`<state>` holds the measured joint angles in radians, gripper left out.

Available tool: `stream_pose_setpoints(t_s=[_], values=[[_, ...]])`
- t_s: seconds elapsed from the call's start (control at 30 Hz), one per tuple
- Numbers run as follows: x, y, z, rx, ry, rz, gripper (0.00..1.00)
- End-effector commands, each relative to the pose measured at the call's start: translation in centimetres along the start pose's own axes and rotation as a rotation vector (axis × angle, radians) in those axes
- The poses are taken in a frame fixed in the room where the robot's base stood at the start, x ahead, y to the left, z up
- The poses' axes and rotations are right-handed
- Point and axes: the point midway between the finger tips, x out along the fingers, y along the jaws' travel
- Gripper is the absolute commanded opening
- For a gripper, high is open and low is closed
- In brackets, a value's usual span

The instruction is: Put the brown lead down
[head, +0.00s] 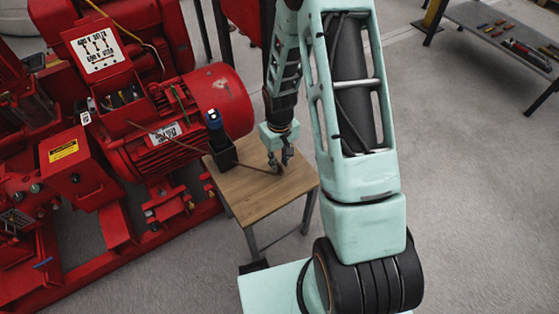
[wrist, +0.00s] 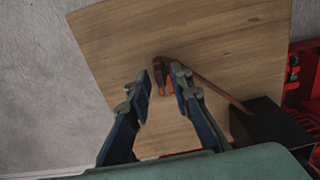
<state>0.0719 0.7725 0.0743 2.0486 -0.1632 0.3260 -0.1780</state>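The brown lead (head: 185,145) runs from the open terminal box of the red motor across to the small wooden table (head: 262,193). In the wrist view the brown lead (wrist: 215,88) reaches over the table top (wrist: 200,30), and its end with an orange part (wrist: 168,88) is between and just beyond my fingertips. My gripper (head: 280,165) is low over the table. In the wrist view my gripper (wrist: 164,78) has its fingers apart, with a gap between them. The right finger hides part of the lead. I cannot tell whether the lead touches the table.
A black holder (head: 223,156) with a blue and black tool (head: 214,122) stands on the table beside the motor (head: 215,95); the holder (wrist: 262,125) is right of my fingers in the wrist view. A bench (head: 485,25) with tools is far right. The table's front is clear.

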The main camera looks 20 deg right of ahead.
Motion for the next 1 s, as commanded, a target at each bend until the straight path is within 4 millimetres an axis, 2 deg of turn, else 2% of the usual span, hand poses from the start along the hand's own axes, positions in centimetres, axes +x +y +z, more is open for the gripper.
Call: stream_pose_setpoints(t_s=[0.27, 0.4, 0.47, 0.8, 1.0], values=[[-0.1, 0.0, 0.0, 0.0, 0.0, 0.0, 0.24], [-0.8, 0.0, -0.1, 0.0, 0.001, 0.0, 0.24], [-1.7, 0.0, -0.1, 0.0, 0.003, 0.001, 0.24], [-9.1, 0.1, -0.1, 0.001, 0.004, 0.001, 0.24], [-11.7, 0.0, 0.0, 0.0, 0.001, 0.0, 0.24]])
